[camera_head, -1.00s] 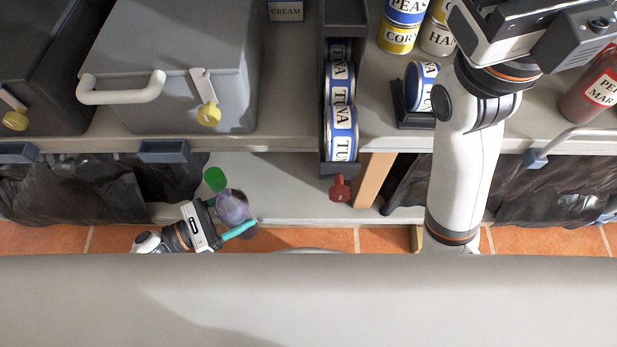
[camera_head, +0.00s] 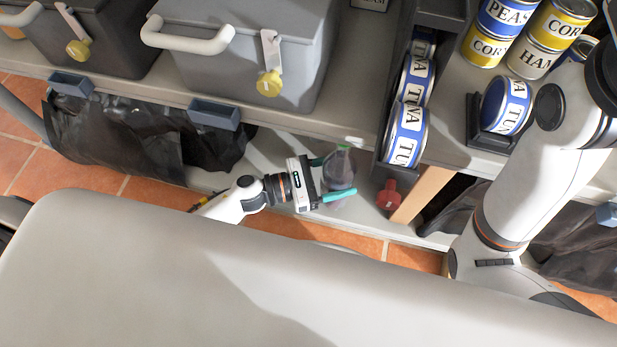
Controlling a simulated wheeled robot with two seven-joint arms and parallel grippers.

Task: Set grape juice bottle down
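The grape juice bottle (camera_head: 339,174) is a dark, see-through purple bottle with a green cap (camera_head: 343,147). It is upright at the low grey shelf, below the upper shelf's edge. My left gripper (camera_head: 331,180) reaches it from the left, with one teal finger in front of the bottle and the other partly hidden behind it. The fingers look closed against its sides. I cannot tell whether its base touches the shelf. My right arm crosses the right side; its gripper is out of view.
A red bottle-like object (camera_head: 388,195) stands right of the bottle, near a wooden upright (camera_head: 420,194). A rack of tuna cans (camera_head: 405,134) overhangs from above. Black plastic sheeting (camera_head: 125,140) hangs at left. Bare low shelf (camera_head: 270,152) shows left of the bottle.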

